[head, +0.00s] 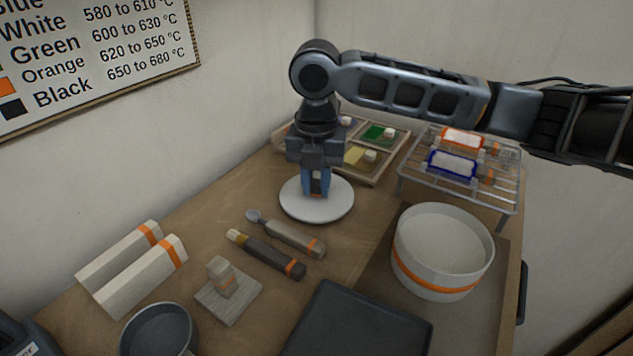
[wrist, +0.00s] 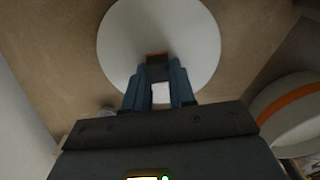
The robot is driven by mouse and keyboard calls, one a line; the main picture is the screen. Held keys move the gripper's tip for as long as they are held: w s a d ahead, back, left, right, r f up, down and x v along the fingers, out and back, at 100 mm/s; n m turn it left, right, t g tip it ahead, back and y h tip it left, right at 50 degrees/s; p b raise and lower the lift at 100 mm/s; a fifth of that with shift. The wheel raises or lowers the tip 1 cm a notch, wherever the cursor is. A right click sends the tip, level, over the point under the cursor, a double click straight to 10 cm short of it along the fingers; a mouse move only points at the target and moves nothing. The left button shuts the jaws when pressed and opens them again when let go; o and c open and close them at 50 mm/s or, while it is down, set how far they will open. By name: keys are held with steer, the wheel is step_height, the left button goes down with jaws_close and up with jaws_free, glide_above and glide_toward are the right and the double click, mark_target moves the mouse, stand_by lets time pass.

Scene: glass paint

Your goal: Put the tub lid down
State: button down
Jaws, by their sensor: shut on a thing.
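The tub lid (head: 300,208) is a round white disc with a dark knob that has an orange edge. My gripper (head: 316,188) points straight down over the lid, its blue fingers shut on the knob. In the wrist view, the lid (wrist: 190,30) lies level beyond the fingertips (wrist: 157,75), with the knob between them. The lid is at or just above the wooden table; I cannot tell whether it touches. The white tub (head: 440,255) with an orange band stands open to the right of the lid, on a darker mat.
A sectioned colour tray (head: 372,176) stands close behind the lid. A wire rack (head: 460,186) with two glass pieces is at the back right.

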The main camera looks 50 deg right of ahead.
mark_target(317, 184)
steer(key=shift+f, duration=0.3)
steer(key=shift+f, duration=0.2)
steer(key=c, duration=0.9)
jaws_free()
steer(key=shift+c, duration=0.2)
steer(key=shift+r, duration=0.1)
step_height(317, 184, up, 12)
steer(key=shift+r, duration=0.15)
